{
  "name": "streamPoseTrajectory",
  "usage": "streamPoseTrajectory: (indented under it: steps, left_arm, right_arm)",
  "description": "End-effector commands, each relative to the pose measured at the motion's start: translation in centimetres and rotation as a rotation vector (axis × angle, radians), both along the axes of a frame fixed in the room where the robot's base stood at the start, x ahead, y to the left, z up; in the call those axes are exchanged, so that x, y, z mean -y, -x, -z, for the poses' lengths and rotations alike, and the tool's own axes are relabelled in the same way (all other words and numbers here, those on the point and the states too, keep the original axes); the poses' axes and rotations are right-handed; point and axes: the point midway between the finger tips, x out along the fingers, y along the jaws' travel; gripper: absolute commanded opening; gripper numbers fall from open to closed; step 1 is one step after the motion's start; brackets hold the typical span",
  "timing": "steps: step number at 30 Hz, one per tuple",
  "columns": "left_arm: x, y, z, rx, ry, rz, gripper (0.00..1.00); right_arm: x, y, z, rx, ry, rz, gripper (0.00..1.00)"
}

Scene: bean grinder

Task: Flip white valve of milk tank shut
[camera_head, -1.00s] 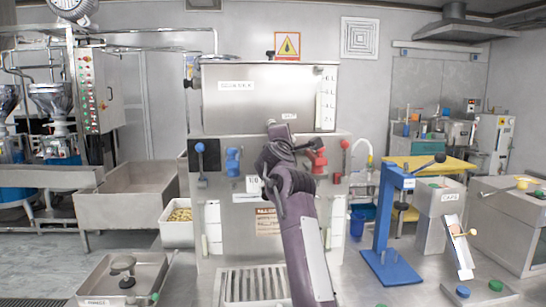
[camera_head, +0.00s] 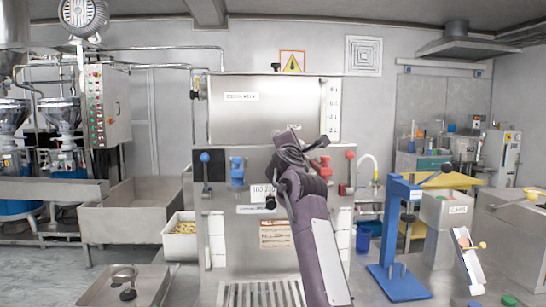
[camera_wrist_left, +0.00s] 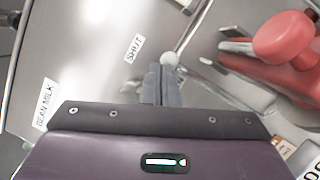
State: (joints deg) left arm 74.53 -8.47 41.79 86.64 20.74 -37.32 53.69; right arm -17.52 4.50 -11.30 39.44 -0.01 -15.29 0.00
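The steel milk tank (camera_head: 265,112) stands at the centre, labelled as bean milk. In the left wrist view, its face (camera_wrist_left: 95,60) carries a "SHUT" label (camera_wrist_left: 134,48). The white valve's round knob (camera_wrist_left: 170,59) is just beyond my left fingertips, touching or nearly so. My left gripper (camera_wrist_left: 163,75) has its grey fingers close together, with nothing visibly held between them. In the head view, my left gripper (camera_head: 291,134) is in front of the tank's lower right part and hides the white valve. My right gripper is not in view.
A red valve (camera_wrist_left: 285,45) is close on the right of my left gripper, also seen in the head view (camera_head: 322,170). A blue valve (camera_head: 237,172) is left of it. A blue press stand (camera_head: 391,220) stands at the right.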

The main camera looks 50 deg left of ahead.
Motion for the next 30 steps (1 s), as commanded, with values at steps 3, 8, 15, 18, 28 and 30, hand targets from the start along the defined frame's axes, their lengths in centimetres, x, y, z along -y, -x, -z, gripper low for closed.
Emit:
streamPoseTrajectory:
  steps: [3, 8, 15, 18, 28, 30]
  left_arm:
    - [-0.05, -0.01, -0.02, -0.001, 0.001, -0.002, 0.00]
    - [-0.05, -0.02, -0.06, 0.000, 0.000, -0.001, 0.00]
    - [-0.03, -0.03, -0.08, -0.001, 0.000, -0.001, 0.00]
    - [-0.03, -0.03, -0.07, -0.001, 0.000, -0.001, 0.00]
    - [-0.02, -0.04, -0.05, -0.001, 0.001, 0.000, 0.00]
    - [-0.02, -0.04, -0.05, -0.001, 0.001, 0.000, 0.00]
  right_arm:
    - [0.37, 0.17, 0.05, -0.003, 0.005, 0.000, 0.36]
    - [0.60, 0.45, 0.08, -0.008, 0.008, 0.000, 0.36]
    - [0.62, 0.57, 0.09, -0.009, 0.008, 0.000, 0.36]
    - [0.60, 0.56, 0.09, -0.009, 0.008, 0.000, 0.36]
    - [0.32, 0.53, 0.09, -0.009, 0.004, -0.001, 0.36]
    - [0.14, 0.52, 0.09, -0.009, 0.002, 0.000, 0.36]
